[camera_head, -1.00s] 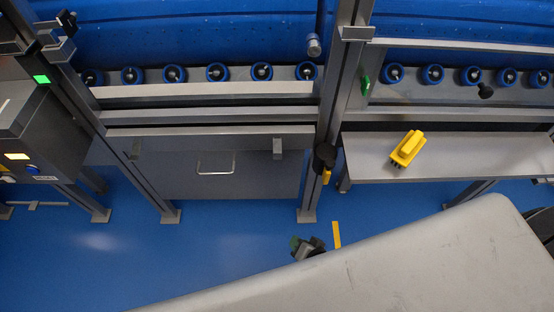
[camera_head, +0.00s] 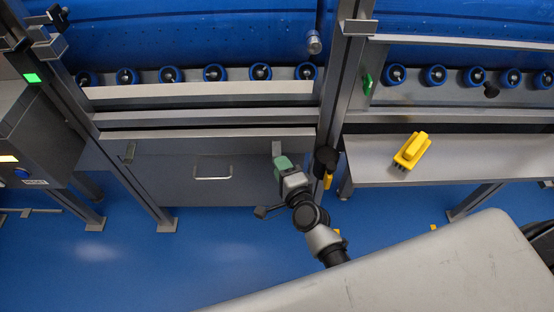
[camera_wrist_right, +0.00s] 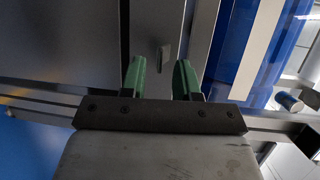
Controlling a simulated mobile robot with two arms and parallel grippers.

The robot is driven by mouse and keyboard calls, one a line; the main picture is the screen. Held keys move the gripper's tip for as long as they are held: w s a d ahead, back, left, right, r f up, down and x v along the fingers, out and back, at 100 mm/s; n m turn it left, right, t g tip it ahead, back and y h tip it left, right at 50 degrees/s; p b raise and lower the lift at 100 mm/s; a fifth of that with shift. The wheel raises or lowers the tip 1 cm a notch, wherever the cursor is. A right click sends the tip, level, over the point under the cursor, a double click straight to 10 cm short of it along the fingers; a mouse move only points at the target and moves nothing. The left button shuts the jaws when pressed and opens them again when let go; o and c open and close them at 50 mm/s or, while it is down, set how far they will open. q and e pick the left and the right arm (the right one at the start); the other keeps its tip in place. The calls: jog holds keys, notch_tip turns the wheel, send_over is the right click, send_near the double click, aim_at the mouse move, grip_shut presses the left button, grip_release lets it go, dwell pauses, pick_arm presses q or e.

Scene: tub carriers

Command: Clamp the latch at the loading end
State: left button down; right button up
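My right gripper (camera_head: 282,163) has green fingers and is in front of the grey hinged panel (camera_head: 200,180), at its upper right. In the right wrist view its two fingers (camera_wrist_right: 160,80) stand apart with nothing between them. A small grey metal latch tab (camera_head: 277,147) on the panel's top edge is just beyond the fingertips, partly hidden by them. In the right wrist view a tab (camera_wrist_right: 163,53) shows ahead of the finger gap, apart from both fingers. A similar tab (camera_head: 130,152) is at the panel's upper left. My left gripper is not in view.
A black knob (camera_head: 326,157) with a yellow piece (camera_head: 327,181) sits on the upright post right of the gripper. A yellow brush-like tool (camera_head: 412,150) lies on the grey shelf (camera_head: 490,160). A control box (camera_head: 30,150) stands at left. Blue floor is open below the panel.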

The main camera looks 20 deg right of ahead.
aim_at(277, 152)
jog(key=shift+w+a+f, duration=0.1)
jog(key=shift+w, duration=0.7)
jog(key=shift+w+a+f, duration=0.1)
jog(key=shift+w, duration=0.65)
jog(key=shift+c, duration=0.2)
grip_shut()
jog(key=shift+s+f+b, duration=0.1)
jog(key=shift+b, duration=0.35)
jog(key=shift+f+b, duration=0.15)
jog(key=shift+b, duration=0.25)
